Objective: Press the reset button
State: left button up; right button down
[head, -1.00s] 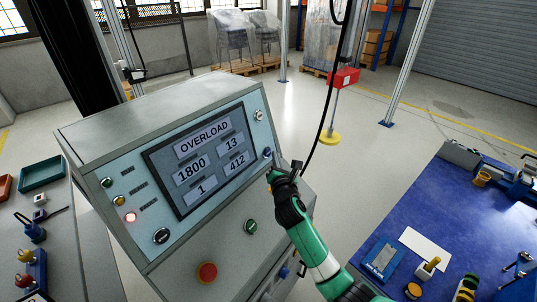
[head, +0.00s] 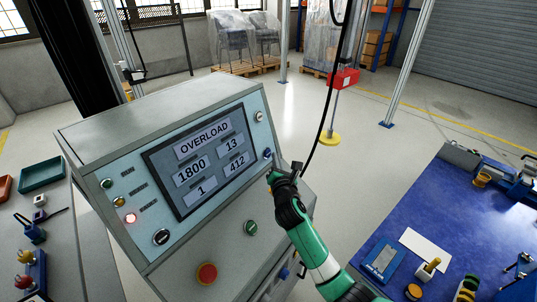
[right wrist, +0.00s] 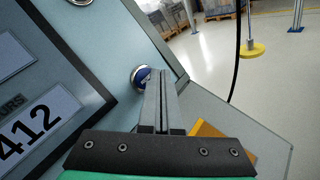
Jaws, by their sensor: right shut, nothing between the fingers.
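A round blue button (head: 267,153) sits at the right edge of the console's sloped panel, beside the screen. In the right wrist view the blue button (right wrist: 141,77) shows in a metal ring, with a pale mark on its face. My right gripper (head: 284,168) is shut and empty, just right of and below the button. In the right wrist view its closed fingers (right wrist: 164,78) reach up beside the button and overlap its right edge. I cannot tell whether they touch it. The screen (head: 203,160) reads OVERLOAD. My left gripper is not in view.
A red light (head: 131,218) glows on the panel's left. A black knob (head: 161,237), a green button (head: 251,228) and a red mushroom button (head: 207,273) sit lower on the console. A blue-topped bench (head: 440,220) with tools stands at right. A black cable hangs behind the gripper.

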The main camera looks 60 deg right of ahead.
jog(key=shift+w, duration=0.1)
dwell(0.7)
jog(key=shift+w+f, duration=0.1)
jog(key=shift+w, duration=0.2)
jog(key=shift+w+f+b, duration=0.1)
jog(key=shift+w+b, duration=0.25)
dwell(0.6)
jog(key=shift+s+r+p, duration=0.25)
jog(key=shift+s+p, duration=0.05)
jog(key=shift+p, duration=0.3)
jog(key=shift+s+r+p, duration=0.1)
jog(key=shift+s+p, duration=0.2)
jog(key=shift+p, duration=0.2)
jog(key=shift+s, duration=0.15)
